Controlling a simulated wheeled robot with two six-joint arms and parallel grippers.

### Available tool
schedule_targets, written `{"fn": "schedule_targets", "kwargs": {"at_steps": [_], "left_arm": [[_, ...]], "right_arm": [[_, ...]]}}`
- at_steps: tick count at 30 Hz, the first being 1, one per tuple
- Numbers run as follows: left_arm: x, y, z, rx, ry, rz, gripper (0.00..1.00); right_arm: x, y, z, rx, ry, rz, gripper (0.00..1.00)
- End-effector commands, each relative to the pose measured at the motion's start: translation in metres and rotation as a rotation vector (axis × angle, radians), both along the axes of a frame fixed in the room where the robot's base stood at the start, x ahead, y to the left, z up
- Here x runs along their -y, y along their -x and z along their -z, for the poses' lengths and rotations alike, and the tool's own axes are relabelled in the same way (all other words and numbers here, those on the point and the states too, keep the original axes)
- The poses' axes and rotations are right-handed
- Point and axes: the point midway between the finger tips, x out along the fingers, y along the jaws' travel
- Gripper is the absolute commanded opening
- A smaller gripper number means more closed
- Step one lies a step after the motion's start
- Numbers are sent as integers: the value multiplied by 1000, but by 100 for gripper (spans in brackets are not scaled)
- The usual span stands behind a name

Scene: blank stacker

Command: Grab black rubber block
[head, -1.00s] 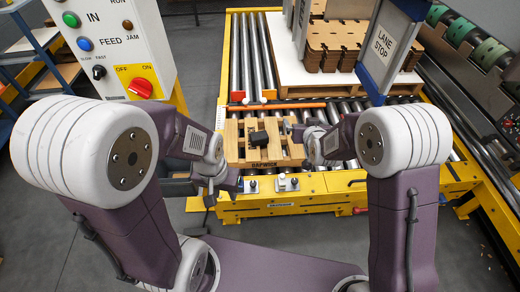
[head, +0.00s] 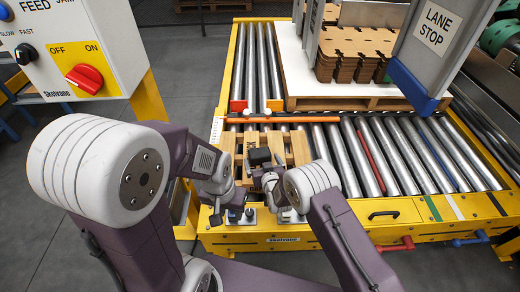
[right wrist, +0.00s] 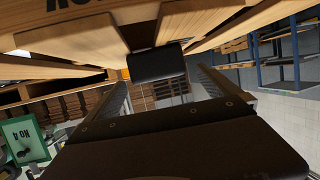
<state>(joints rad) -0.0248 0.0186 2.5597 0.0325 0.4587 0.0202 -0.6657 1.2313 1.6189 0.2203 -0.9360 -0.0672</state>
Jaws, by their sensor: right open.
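The black rubber block (head: 260,156) lies on a slatted wooden pallet (head: 298,149) at the near end of the roller conveyor. My right gripper (head: 264,176) is just on the near side of the block, over the pallet. In the right wrist view the block (right wrist: 157,63) is ahead, below the wooden slats in the picture, and my right gripper (right wrist: 165,88) is open with its fingers to either side. I cannot tell whether they touch it. My left gripper (head: 232,216) hangs lower, near the yellow front frame; its jaws are too small to read.
A yellow conveyor frame (head: 290,240) borders the rollers. An orange bar (head: 280,119) lies across behind the pallet. A LANE STOP sign (head: 436,28) hangs at the right. A control panel (head: 70,50) with a red switch stands at the left.

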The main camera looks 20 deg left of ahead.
Motion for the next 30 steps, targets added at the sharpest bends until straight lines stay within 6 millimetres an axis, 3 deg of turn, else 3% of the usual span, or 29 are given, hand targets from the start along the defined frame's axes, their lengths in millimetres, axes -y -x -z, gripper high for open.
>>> {"fn": "schedule_targets", "kwargs": {"at_steps": [1,7,11,15,20,26,30], "left_arm": [[0,0,-18,0,0,0,36],[0,0,-24,-1,0,0,36],[0,0,-13,-1,0,0,36],[0,0,15,-1,0,0,36],[0,0,20,-1,0,0,36],[0,0,18,-1,0,0,36],[0,0,18,-1,0,0,36]], "right_arm": [[0,-2,-7,-3,2,1,100],[-1,-5,3,-1,0,1,100],[-4,-11,10,3,-2,2,100],[-14,-35,22,3,-3,2,100],[-22,-49,22,1,-2,2,100],[-23,-50,20,-1,0,1,100],[-23,-50,20,-1,0,1,67]]}}
